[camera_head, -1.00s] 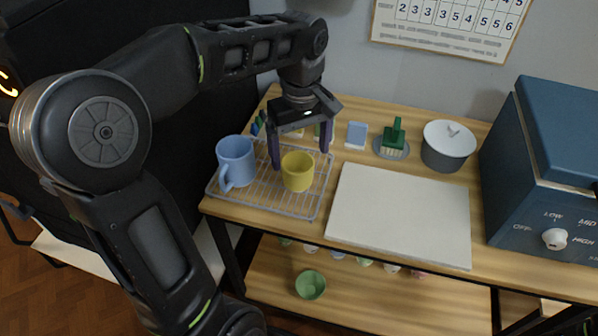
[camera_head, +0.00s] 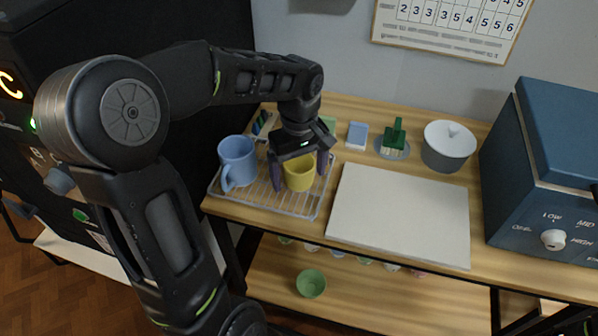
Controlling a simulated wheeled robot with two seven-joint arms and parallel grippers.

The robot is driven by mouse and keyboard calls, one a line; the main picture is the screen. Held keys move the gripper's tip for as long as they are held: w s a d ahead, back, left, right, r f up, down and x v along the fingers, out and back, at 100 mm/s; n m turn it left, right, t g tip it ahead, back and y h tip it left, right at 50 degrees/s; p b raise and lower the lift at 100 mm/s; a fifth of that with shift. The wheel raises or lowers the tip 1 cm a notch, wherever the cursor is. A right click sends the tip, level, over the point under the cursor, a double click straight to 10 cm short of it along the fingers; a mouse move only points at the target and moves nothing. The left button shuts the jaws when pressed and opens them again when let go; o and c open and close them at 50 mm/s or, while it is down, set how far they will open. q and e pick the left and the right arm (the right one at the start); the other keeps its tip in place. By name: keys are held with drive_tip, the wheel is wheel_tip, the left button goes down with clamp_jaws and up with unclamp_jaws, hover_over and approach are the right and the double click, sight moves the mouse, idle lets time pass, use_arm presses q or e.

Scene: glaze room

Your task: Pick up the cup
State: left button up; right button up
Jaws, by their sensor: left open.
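A yellow cup (camera_head: 299,176) stands upright on a wire rack (camera_head: 262,203) at the left of the wooden table. My left gripper (camera_head: 300,177) is open and points down over the cup, one finger on each side of it. The fingers stand apart around the cup, and I cannot tell whether either touches it. The gripper's body hides part of the cup's far rim. A larger blue mug (camera_head: 238,161) with its handle to the front left stands on the same rack, left of the gripper. My right gripper is not in view.
A pale slab (camera_head: 400,215) lies right of the rack. Behind it are a blue-white block (camera_head: 356,135), a green brush (camera_head: 394,140) and a lidded grey pot (camera_head: 448,146). A blue kiln-like box (camera_head: 545,165) stands at right. A green bowl (camera_head: 311,283) sits on the lower shelf.

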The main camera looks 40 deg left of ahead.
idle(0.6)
use_arm(q)
drive_tip(key=c, duration=1.6)
wheel_tip(320, 180, up, 10)
drive_tip(key=shift+r, duration=0.1)
idle(0.6)
